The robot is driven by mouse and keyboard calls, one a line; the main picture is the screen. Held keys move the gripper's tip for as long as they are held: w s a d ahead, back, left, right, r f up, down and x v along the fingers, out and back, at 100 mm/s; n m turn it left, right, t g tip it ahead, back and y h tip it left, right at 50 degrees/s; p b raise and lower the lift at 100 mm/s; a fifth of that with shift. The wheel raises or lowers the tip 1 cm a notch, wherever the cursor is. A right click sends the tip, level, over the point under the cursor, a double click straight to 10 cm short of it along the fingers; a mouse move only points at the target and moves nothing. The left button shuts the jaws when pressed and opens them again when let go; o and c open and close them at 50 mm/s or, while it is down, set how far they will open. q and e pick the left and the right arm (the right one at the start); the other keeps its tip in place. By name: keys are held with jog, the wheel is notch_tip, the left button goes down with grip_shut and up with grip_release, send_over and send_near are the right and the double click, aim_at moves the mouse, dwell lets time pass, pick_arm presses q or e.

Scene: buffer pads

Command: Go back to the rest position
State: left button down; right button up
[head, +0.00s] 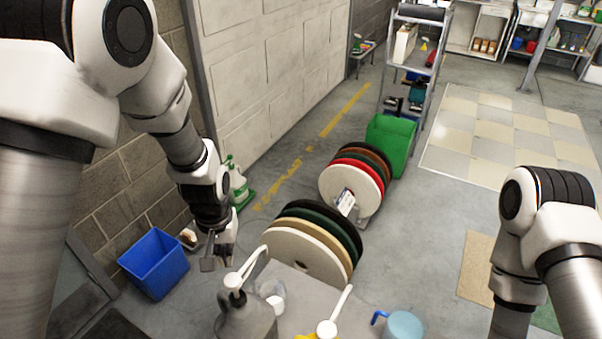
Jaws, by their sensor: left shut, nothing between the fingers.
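My left gripper (217,253) hangs at the lower left of the head view, pointing down. It is shut and empty, just left of the nearer set of buffer pads and above the grey pump jug. The nearer pads (300,256) are white, tan, green and black discs standing on edge. A second set of pads (350,185) with white, red, brown and black discs stands behind them. My right arm shows at the right edge. Its gripper is out of the picture.
A grey pump jug (245,322), a yellow-based pump bottle (327,330) and a blue-grey jug (403,326) stand at the front. A blue bin (153,263) is at the left. A green bin (391,145) stands by a shelf cart (428,70). Open floor lies right of the pads.

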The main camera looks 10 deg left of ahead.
pick_arm(q)
jog(key=s+a+f+m+g+b, duration=0.15)
jog(key=s+f+b, duration=0.55)
jog(key=s+f, duration=0.8)
jog(key=s+a+f+n+g+b, duration=0.15)
jog(key=s+f+b, duration=0.45)
jog(key=s+f, duration=0.85)
jog(key=w+f+m+t, duration=0.1)
jog(key=w+f+t, duration=0.2)
jog(key=w, duration=0.5)
jog(key=shift+w+d+m, duration=0.35)
jog(key=shift+d+m, duration=0.05)
